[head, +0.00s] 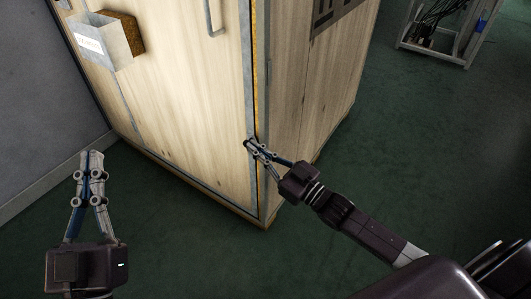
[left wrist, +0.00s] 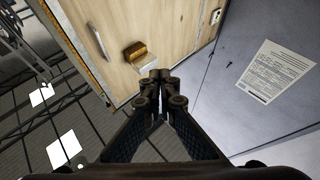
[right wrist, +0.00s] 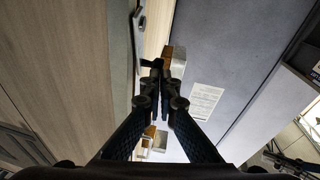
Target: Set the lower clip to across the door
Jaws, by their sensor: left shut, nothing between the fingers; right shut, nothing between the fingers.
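The pale wooden cabinet door (head: 185,100) appears shut, with a metal-edged seam along its right side. My right gripper (head: 255,148) is shut, its fingertips at this seam near the bottom corner. A small dark piece (head: 247,143) at these fingertips looks like the lower clip. It also shows beside the fingertips in the right wrist view (right wrist: 152,63). The fingers partly hide it, so I cannot tell its exact angle or whether they touch it. My left gripper (head: 92,156) is shut and empty, off to the left in front of the door.
A labelled metal holder (head: 101,40) with a brown block is fixed to the door's upper left. A door handle (head: 214,18) is near the top. A grey wall (head: 40,110) stands left, and a metal rack (head: 445,30) stands back right. The green floor (head: 400,150) is clear.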

